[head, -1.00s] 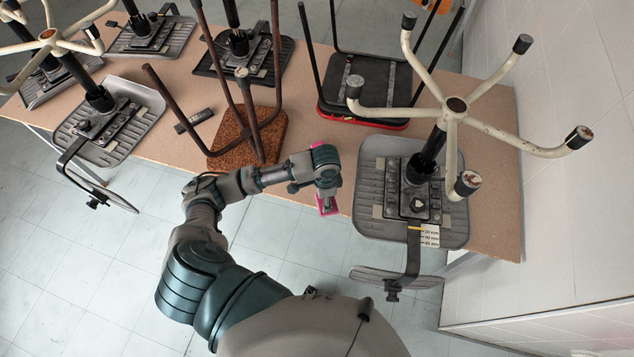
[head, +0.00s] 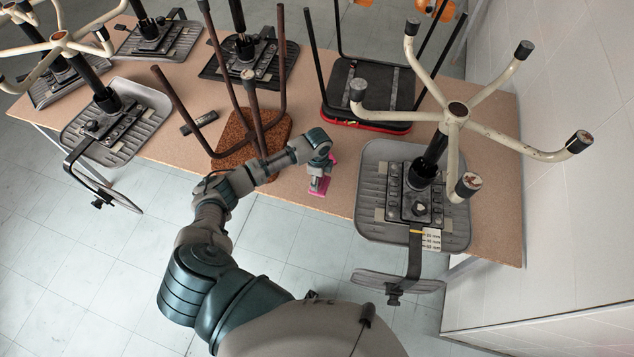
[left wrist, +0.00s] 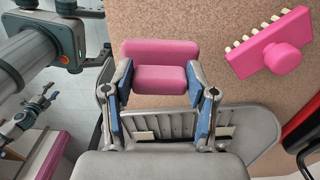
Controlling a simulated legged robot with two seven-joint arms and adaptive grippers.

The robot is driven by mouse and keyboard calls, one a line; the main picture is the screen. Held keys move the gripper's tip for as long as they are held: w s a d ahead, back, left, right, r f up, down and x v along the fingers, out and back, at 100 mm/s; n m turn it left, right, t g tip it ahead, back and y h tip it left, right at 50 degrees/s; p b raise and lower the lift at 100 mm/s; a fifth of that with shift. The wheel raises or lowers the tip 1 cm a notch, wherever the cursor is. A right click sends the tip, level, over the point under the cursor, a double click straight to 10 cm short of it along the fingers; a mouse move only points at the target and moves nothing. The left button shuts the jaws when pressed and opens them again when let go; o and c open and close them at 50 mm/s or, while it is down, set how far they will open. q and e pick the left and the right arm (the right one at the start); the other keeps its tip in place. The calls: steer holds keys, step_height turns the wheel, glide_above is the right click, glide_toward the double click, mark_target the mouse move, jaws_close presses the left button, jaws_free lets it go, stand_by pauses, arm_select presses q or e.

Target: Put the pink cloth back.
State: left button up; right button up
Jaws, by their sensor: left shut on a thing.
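My left gripper (head: 319,184) is over the table near its front edge, left of the grey upturned chair. The cloth also shows at the fingertips in the head view (head: 319,189). Whether it touches the table cannot be told. A pink brush-like piece with a round knob and cream bristles (left wrist: 268,48) lies on the table beside it.
The brown table (head: 480,220) carries several upturned chairs. A grey ribbed seat (head: 374,190) with cream legs (head: 495,137) stands close on the right. A cork seat (head: 240,142) is at the left, and a red-edged black seat (head: 368,90) is behind. A wall bounds the right side.

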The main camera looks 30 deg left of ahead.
arm_select(q)
steer(key=shift+w+d+f, duration=0.1)
steer(key=shift+w, duration=0.1)
steer(key=shift+d+f, duration=0.1)
steer(key=shift+f, duration=0.2)
step_height(320, 180, down, 2)
steer(key=shift+f, duration=0.3)
steer(key=shift+a, duration=0.25)
steer(key=o, duration=0.8)
steer(key=shift+a+f, duration=0.1)
steer(key=o, duration=0.4)
steer(key=shift+a, duration=0.1)
steer(key=shift+d+r, duration=0.3)
steer(key=shift+r, duration=0.1)
step_height(320, 180, up, 11)
steer(key=shift+a+r, duration=0.15)
steer(key=shift+r, duration=0.05)
arm_select(e)
steer(key=shift+d, duration=0.55)
